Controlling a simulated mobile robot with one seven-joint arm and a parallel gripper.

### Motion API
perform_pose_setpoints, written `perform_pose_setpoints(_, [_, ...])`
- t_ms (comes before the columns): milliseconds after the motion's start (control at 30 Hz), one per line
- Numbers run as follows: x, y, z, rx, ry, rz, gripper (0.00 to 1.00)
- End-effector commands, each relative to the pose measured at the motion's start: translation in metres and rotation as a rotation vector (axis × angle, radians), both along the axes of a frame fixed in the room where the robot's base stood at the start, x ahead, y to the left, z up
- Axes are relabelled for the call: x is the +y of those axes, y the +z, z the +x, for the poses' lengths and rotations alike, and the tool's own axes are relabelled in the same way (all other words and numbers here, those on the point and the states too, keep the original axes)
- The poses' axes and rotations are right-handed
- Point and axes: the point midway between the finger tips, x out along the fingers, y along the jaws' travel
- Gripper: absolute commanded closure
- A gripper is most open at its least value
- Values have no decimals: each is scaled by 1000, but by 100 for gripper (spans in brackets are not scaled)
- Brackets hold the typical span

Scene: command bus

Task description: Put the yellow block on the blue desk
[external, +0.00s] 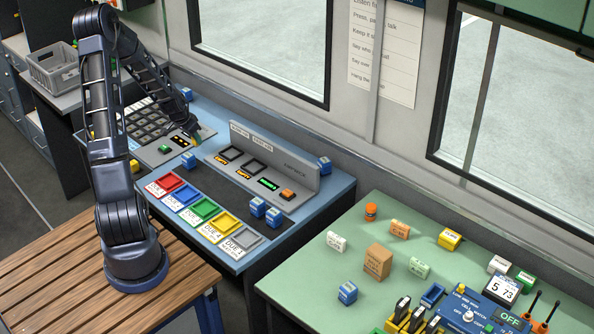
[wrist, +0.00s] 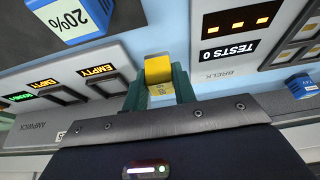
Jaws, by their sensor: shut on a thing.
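My gripper (external: 197,136) is at the back of the blue desk (external: 338,187), between the keypad console and the grey panel. In the wrist view its green fingers (wrist: 160,88) are shut on a yellow block (wrist: 158,68). Blue desk surface (wrist: 160,22) shows beyond the block; I cannot tell whether the block touches it. The held block is hidden by my gripper in the external view. Another yellow block (external: 134,166) lies at the blue desk's left edge, and one (external: 449,239) stands on the green desk.
A grey panel (external: 310,182) stands right of my gripper, and a keypad console (external: 155,155) lies left. Colored trays (external: 204,211) line the front. Blue blocks (external: 257,207) sit nearby, one close in the wrist view (wrist: 68,20). The green desk (external: 300,285) holds several small blocks.

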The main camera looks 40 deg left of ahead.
Motion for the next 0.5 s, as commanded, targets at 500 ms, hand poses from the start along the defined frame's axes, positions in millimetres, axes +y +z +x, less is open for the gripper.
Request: perform_pose_setpoints(500, [0, -42, 0, 0, -1, 0, 100])
